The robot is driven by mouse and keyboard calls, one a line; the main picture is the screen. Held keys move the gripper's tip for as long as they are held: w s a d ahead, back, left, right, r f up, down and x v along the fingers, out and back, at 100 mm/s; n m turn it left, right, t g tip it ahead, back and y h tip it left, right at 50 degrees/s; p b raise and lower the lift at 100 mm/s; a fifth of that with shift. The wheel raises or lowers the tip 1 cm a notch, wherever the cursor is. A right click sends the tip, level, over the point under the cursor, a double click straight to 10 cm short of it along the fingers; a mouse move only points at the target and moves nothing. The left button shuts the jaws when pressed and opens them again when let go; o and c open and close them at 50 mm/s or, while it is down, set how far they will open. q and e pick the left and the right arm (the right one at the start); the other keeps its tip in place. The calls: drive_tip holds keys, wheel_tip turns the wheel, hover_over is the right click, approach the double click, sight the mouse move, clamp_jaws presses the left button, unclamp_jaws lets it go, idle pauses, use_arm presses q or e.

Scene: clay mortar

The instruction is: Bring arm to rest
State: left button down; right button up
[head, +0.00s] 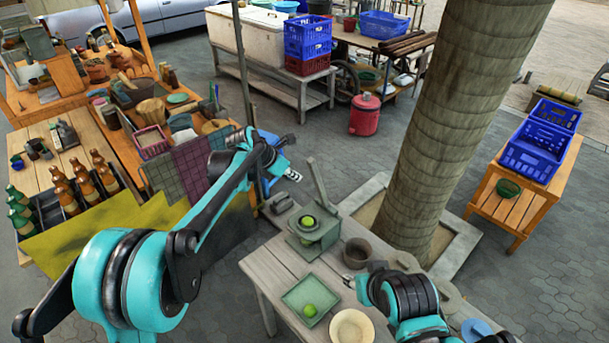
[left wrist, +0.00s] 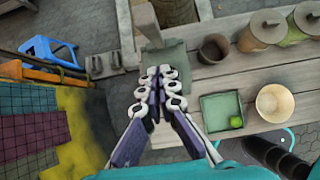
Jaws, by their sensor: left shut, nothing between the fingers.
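My left arm reaches up from the lower left of the head view, its gripper (head: 284,158) in the air left of the wooden table (head: 262,270). In the left wrist view the left gripper (left wrist: 160,75) has its fingers together, with nothing between them. It overlaps the green press (left wrist: 172,57) in that picture. My right arm comes in at the lower right; its gripper (head: 350,282) is small and partly hidden near the clay mortar (head: 357,252). I cannot tell its opening.
The green press (head: 318,238) holds a lime (head: 308,222). A square green tray (head: 290,300) with a lime (head: 310,310) and a cream bowl (head: 351,330) stand nearer. A tree trunk (head: 455,120) rises behind the table. A bottle stall (head: 75,190) stands left.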

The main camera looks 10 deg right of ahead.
use_arm(q)
drive_tip(key=w+r+v, duration=0.1)
drive_tip(key=v, duration=0.7)
drive_tip(key=s+a+f+m+t+y+b, duration=0.1)
drive_tip(key=s+a+f+m+y+b, duration=0.15)
drive_tip(key=s+a+m, duration=0.4)
drive_tip(key=s+a+f+m+y+b, duration=0.1)
drive_tip(key=s+a+f+m+b, duration=0.25)
drive_tip(key=s, duration=0.55)
drive_tip(key=s+a+f+m+t+y+b, duration=0.1)
drive_tip(key=s+a+f+m+b, duration=0.2)
drive_tip(key=s+a+f+m, duration=0.2)
drive_tip(key=s+a+f+m+y+b, duration=0.1)
drive_tip(key=s+a+f+m+b, duration=0.2)
drive_tip(key=s+f+m, duration=0.6)
drive_tip(key=s+a+m, duration=0.1)
drive_tip(key=s+a, duration=0.1)
drive_tip(key=s, duration=0.1)
drive_tip(key=shift+t+y, duration=0.35)
drive_tip(key=shift+t, duration=0.05)
